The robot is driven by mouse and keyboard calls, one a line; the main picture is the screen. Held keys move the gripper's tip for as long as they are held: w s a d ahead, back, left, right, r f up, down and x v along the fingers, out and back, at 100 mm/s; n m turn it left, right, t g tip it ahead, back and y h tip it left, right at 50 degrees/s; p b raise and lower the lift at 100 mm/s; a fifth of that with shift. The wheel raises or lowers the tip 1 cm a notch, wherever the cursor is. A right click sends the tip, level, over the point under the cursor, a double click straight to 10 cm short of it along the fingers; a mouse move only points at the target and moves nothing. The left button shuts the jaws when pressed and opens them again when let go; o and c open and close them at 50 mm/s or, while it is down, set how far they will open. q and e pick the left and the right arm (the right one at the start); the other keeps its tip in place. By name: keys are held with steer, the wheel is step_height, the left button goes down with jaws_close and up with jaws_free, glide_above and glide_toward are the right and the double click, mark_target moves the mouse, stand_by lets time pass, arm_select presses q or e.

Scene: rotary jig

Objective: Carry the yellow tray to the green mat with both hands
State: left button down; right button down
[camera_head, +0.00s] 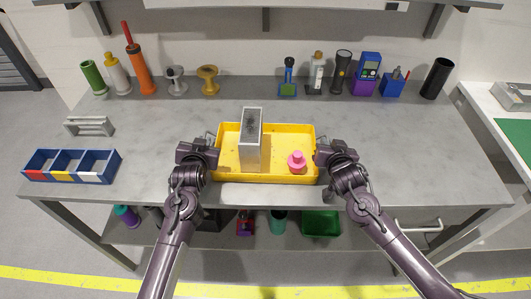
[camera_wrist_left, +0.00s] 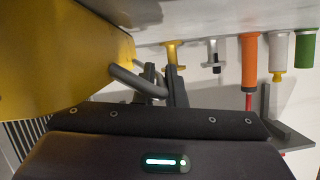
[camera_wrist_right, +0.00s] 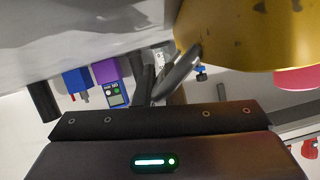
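The yellow tray (camera_head: 228,172) is on or just above the front middle of the grey table; I cannot tell which. It holds a tall grey box (camera_head: 251,140) and a pink bottle (camera_head: 296,162), both upright. My left gripper (camera_head: 209,147) is at the tray's left end, its fingers close together around the grey handle (camera_wrist_left: 135,82). My right gripper (camera_head: 322,150) is at the right end, its fingers close together at the other handle (camera_wrist_right: 180,72). The fingertips are partly hidden. The green mat (camera_head: 517,136) shows at the far right on a white table.
A blue bin (camera_head: 72,180) with compartments and a grey rack (camera_head: 89,126) stand at the left. Tools and bottles line the table's back edge, including a black cup (camera_head: 437,78). The right part of the tabletop is clear. A gap separates the grey table from the white table (camera_head: 480,100).

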arm_select(q)
steer(key=shift+r, duration=0.1)
arm_select(e)
steer(key=shift+r, duration=0.1)
